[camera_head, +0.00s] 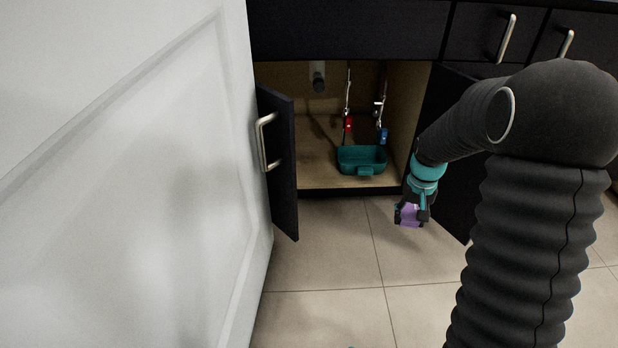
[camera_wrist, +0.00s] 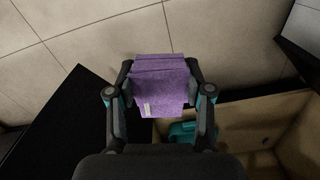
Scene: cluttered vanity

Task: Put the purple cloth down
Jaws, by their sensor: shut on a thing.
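The purple cloth (camera_wrist: 160,82) is folded and held between the two fingers of my gripper (camera_wrist: 159,98) in the wrist view. It has a small pale tag near its lower edge. In the head view the cloth (camera_head: 410,214) shows small at the end of my gripper (camera_head: 412,208), in front of the open cabinet and over the tiled floor. My gripper is shut on the cloth. I cannot tell how high the cloth is above the floor.
The cabinet (camera_head: 310,178) stands open, its left door (camera_head: 283,200) and right door (camera_head: 447,205) swung out. A teal bin (camera_head: 362,160) sits inside under red and blue valves (camera_head: 348,123). A white door (camera_head: 130,180) fills the left. The floor tiles (camera_head: 325,250) between are clear.

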